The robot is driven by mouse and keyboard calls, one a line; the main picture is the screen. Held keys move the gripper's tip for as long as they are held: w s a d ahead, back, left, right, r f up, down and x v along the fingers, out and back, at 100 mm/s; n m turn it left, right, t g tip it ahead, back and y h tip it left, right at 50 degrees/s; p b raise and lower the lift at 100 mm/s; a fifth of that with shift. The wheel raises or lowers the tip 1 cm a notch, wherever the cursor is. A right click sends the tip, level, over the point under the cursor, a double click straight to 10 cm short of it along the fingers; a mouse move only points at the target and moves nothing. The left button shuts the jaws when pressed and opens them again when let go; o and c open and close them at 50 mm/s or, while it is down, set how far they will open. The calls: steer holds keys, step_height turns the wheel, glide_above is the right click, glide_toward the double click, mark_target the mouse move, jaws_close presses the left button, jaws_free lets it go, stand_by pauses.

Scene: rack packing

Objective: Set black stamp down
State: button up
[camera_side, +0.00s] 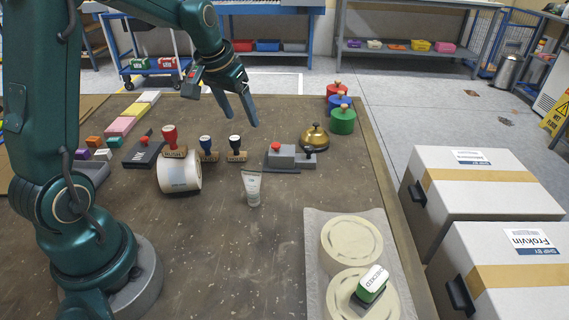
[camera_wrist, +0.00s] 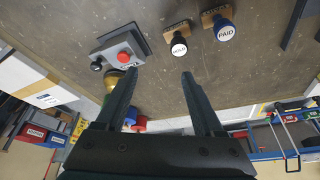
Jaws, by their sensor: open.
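The black stamp (camera_side: 236,148) stands upright on its wooden base on the brown table, at the right end of a row with the blue stamp (camera_side: 207,148) and the red stamp (camera_side: 172,142). It also shows in the wrist view (camera_wrist: 179,46), with a white label on its top that seems to read HOLD. My gripper (camera_side: 241,119) is open and empty, in the air above the table near the black stamp. In the wrist view, my gripper's fingers (camera_wrist: 160,74) are spread and apart from the stamp, with nothing between them.
A grey device with a red button (camera_side: 284,155) and a brass bell (camera_side: 314,137) stand to the right. A white roll (camera_side: 179,173) and a tube (camera_side: 252,188) stand in front. A tray (camera_side: 314,240) holds round cream pieces and a green stamp (camera_side: 372,284). Cartons (camera_side: 480,184) stand beyond the table.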

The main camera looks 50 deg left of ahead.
mark_target(234, 138)
steer(key=shift+n+g, duration=0.4)
steer(key=shift+g, duration=0.2)
steer(key=a+f, duration=0.1)
steer(key=f, duration=0.1)
steer(key=s+a+f, duration=0.1)
steer(key=f, duration=0.1)
steer(key=shift+s+a+f, duration=0.1)
steer(key=shift+a, duration=0.2)
steer(key=shift+x, duration=2.4)
jaws_close()
